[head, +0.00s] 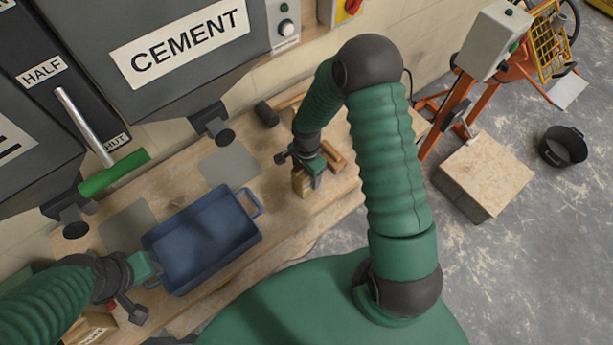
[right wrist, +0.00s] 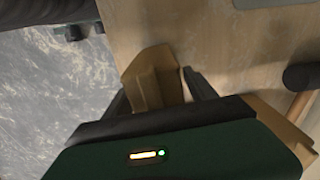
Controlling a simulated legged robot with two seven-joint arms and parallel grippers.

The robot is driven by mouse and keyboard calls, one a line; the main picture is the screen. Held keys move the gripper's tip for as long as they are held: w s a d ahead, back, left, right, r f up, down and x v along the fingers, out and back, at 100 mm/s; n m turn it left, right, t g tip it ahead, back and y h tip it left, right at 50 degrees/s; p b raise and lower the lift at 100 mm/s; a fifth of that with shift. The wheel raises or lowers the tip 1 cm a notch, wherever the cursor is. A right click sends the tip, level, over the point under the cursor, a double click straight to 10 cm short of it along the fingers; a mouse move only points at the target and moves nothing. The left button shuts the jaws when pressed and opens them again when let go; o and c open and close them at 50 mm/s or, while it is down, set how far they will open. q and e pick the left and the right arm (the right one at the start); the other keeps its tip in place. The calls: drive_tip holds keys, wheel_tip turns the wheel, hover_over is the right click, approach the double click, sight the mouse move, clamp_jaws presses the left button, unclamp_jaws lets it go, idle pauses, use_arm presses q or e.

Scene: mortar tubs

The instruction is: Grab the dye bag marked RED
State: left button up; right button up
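A small brown paper bag (head: 301,184) stands on the bench below my right gripper (head: 312,174). In the right wrist view the bag (right wrist: 153,80) is between the two fingers of my right gripper (right wrist: 155,85). The fingertips are close to its sides; I cannot tell whether they press on it. No lettering on it is readable. A second brown bag (head: 334,156) is just behind my right gripper and shows partly in the right wrist view (right wrist: 285,130). My left gripper (head: 148,268) is at the left end of the blue tub (head: 250,240); its fingers are unclear.
A dark-headed mallet (head: 266,113) lies behind the bags. A grey CEMENT hopper (head: 185,45) and a green-handled lever (head: 113,172) overhang the wooden bench (head: 290,228). A labelled box (head: 92,328) is at lower left. A black bucket (head: 563,147) stands on the floor.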

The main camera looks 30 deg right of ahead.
drive_tip(key=shift+a+r, duration=0.15)
drive_tip(key=shift+a, duration=0.1)
drive_tip(key=c, duration=0.9)
clamp_jaws()
drive_tip(key=shift+d, duration=0.1)
